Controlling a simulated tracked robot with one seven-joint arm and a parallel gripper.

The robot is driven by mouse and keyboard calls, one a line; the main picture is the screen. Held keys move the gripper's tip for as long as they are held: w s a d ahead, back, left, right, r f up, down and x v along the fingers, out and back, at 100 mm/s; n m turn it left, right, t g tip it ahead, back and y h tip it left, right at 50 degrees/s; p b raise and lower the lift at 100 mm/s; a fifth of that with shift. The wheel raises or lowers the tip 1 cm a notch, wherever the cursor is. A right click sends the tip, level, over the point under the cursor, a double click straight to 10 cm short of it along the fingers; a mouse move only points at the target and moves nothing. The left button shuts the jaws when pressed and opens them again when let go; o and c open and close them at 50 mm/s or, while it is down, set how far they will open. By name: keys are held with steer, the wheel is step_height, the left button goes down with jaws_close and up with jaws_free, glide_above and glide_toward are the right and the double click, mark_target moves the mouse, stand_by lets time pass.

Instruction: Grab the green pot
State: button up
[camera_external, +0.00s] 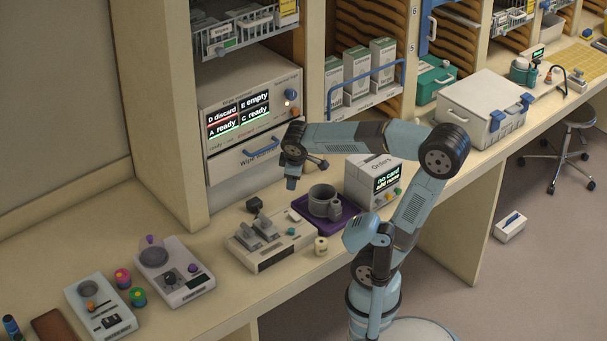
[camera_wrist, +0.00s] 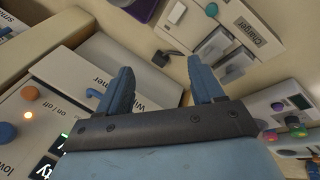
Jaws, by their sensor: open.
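A small green pot (camera_external: 138,297) stands on the counter at the lower left of the external view, beside a pink-topped pot (camera_external: 122,277). It is between two white instruments. My gripper (camera_external: 291,184) is in the air in front of the drawer cabinet, well to the right of the green pot and above the counter. In the wrist view its two blue fingers (camera_wrist: 161,80) are apart with nothing between them.
A white instrument (camera_external: 173,272) and another (camera_external: 100,306) flank the small pots. The charger (camera_external: 270,243) and a purple tray (camera_external: 325,226) with a grey mug (camera_external: 324,200) lie to the right. A small cream jar (camera_external: 321,246) stands near the front edge.

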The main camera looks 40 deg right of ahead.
steer(key=w+a+f+n+t+h, duration=0.1)
steer(key=w+a+n, duration=0.3)
steer(key=a, duration=0.2)
steer(key=w+a+f+n+h, duration=0.1)
steer(key=w+a+f+n, duration=0.2)
steer(key=a, duration=0.4)
steer(key=n+t+y, duration=0.4)
steer(key=n+t, duration=0.4)
steer(key=n, duration=1.3)
glide_toward(135, 292)
steer(key=shift+t, duration=0.3)
steer(key=x, duration=0.7)
steer(key=f+x, duration=0.1)
steer(key=x, duration=0.3)
steer(key=shift+w+d+f, duration=0.1)
steer(key=shift+d+f, duration=0.05)
steer(key=shift+f, duration=0.1)
steer(key=shift+c, duration=0.4)
steer(key=c, duration=0.7)
steer(key=shift+o, duration=0.2)
